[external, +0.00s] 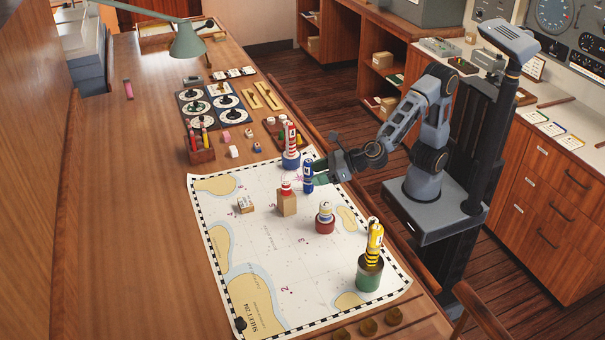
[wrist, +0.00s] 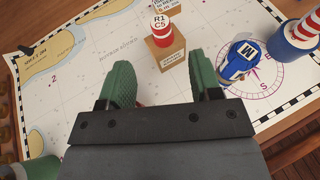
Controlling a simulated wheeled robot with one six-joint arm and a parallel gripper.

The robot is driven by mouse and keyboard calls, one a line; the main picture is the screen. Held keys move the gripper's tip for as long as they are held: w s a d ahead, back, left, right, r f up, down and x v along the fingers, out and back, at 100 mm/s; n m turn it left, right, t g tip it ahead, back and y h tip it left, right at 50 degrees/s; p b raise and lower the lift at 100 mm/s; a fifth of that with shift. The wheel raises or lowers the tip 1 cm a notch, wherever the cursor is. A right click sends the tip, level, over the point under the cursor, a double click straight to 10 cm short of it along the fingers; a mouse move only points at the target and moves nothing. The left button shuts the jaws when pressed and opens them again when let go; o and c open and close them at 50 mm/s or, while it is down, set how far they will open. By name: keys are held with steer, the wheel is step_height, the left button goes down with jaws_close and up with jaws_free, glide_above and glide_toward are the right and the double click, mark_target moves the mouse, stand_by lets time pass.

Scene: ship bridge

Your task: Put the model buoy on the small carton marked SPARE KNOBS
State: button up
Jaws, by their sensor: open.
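A small brown carton (external: 287,206) stands on the chart; it also shows in the wrist view (wrist: 165,57), where its printing is too small to read surely. A red and white model buoy (external: 286,188) stands on its top, and its white top marked R1 C5 shows in the wrist view (wrist: 160,25). My gripper (external: 314,172) has green fingers, apart and empty, in the wrist view (wrist: 162,85). The carton and buoy lie just beyond the fingertips, apart from them. A blue buoy (external: 308,178) marked M stands beside my gripper; it shows right of the carton in the wrist view (wrist: 238,60).
A red and white striped tower (external: 291,145) stands behind the blue buoy. A small labelled box (external: 245,204) lies left.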

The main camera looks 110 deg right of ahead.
steer(key=s+d+f+m+g, duration=0.3)
steer(key=s+d+m+g, duration=0.4)
steer(key=s+m, duration=0.8)
steer(key=s+a+f+m+g+y, duration=0.2)
steer(key=s+m+y, duration=0.3)
steer(key=m, duration=1.1)
steer(key=shift+s+a+f, duration=0.25)
steer(key=shift+s+f, duration=0.3)
steer(key=shift+s, duration=0.5)
